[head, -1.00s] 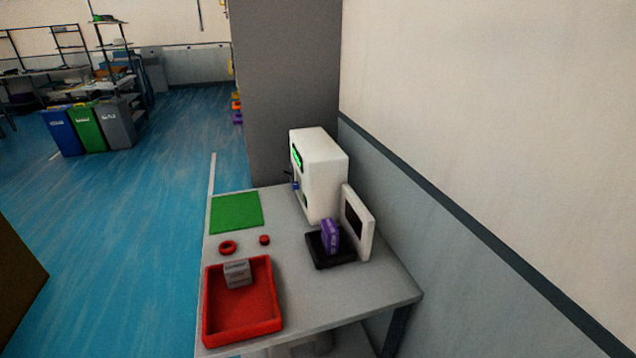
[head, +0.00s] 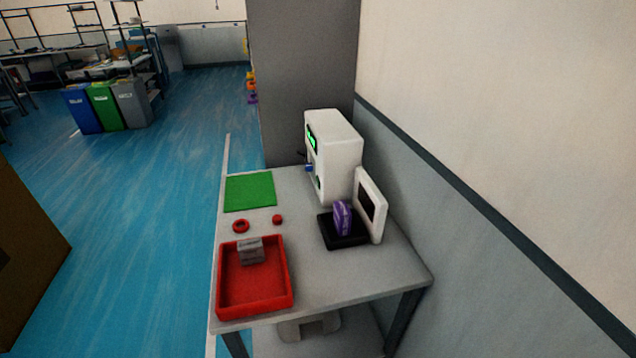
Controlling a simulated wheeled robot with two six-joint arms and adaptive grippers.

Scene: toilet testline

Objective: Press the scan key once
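A grey table (head: 345,272) stands against the right wall. On it is a white machine (head: 338,150) with a green lit display (head: 312,138) and a small blue part on its left face. In front of it a purple item (head: 342,217) stands on a black pad (head: 346,241), beside a white upright panel with a dark screen (head: 372,206). A small red round button-like piece (head: 277,219) and a red ring (head: 241,226) lie left of the pad. I cannot tell which part is the scan key. Neither gripper is in view.
A red tray (head: 254,304) holding a grey box (head: 250,250) is at the table's front left. A green mat (head: 250,191) lies behind it. A brown block (head: 30,260) stands at the left edge. Blue floor between is clear. Bins (head: 105,106) are far left.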

